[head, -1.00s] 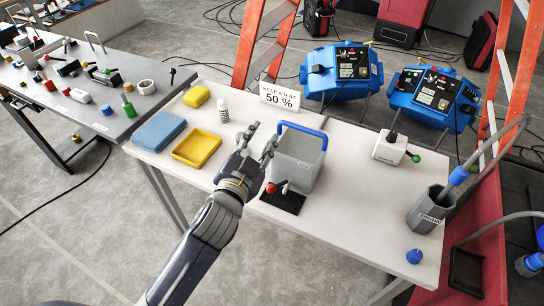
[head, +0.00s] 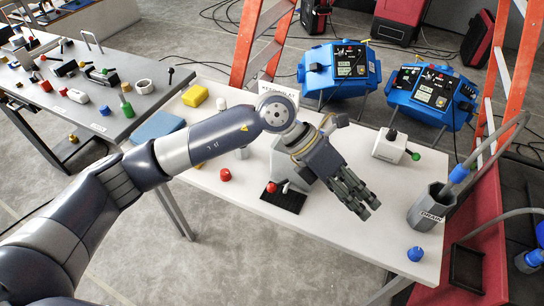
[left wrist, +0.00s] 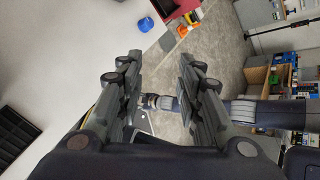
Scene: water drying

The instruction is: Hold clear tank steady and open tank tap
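The clear tank (head: 281,165) stands upright on the white table in the head view. My left arm hides most of it, including the blue handle. A red tap knob (head: 271,187) and a small white part (head: 285,188) show at its lower front, over a black mat (head: 286,201). My left gripper (head: 364,207) is right of the tank and above the table, pointing toward the front right. In the left wrist view its two fingers (left wrist: 160,80) are apart with nothing between them. My right gripper does not show.
A loose red piece (head: 225,174) lies left of the mat. A white box (head: 390,146), a grey drain container (head: 428,208) and a blue knob (head: 415,254) are on the right side. A yellow sponge (head: 195,96) and blue cloth (head: 158,128) lie left. The table front is clear.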

